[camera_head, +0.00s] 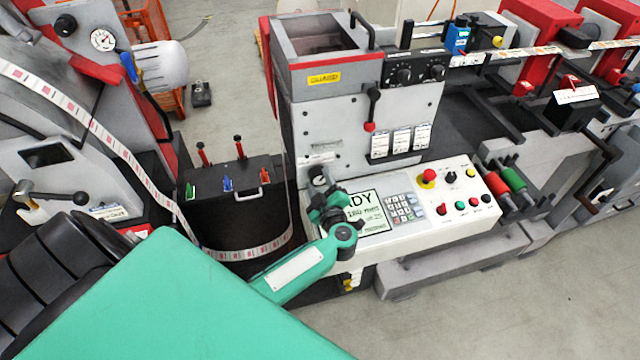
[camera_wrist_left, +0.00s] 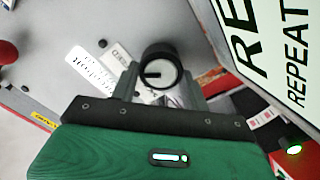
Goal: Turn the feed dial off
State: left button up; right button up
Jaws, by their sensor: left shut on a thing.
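A small round dial (camera_head: 318,175) sits at the left end of the machine's control panel, beside the display. In the left wrist view the dial (camera_wrist_left: 161,70) has a black rim and a pale face with a short dark pointer mark. My left gripper (camera_head: 322,192) reaches it from the front; in the wrist view the gripper's two fingers (camera_wrist_left: 162,84) stand on either side of the dial, shut on it. A label behind the dial is partly covered, so I cannot read a feed marking. My right gripper is in neither view.
A display (camera_head: 367,213) and keypad (camera_head: 403,208) lie just right of the gripper. A red emergency button (camera_head: 428,178), a black knob (camera_head: 450,176) and several push buttons are farther right. A black box (camera_head: 237,205) with a label strip stands left. A lever (camera_head: 371,108) hangs above.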

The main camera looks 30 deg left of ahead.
pick_arm(q)
jog(key=n, duration=0.1)
jog(key=n+b, duration=0.1)
jog(key=n, duration=0.1)
jog(key=shift+s+f, duration=0.1)
jog(key=shift+f, duration=0.15)
jog(key=shift+n+b, duration=1.15)
jog(key=shift+n, duration=0.65)
jog(key=o, duration=1)
jog(key=shift+r, duration=0.1)
jog(key=p+v, duration=0.1)
jog(key=v, duration=1.2)
jog(key=shift+s+d+p, duration=0.25)
jog(key=shift+s+p, duration=0.05)
jog(key=shift+p, duration=0.1)
jog(key=shift+r, duration=0.1)
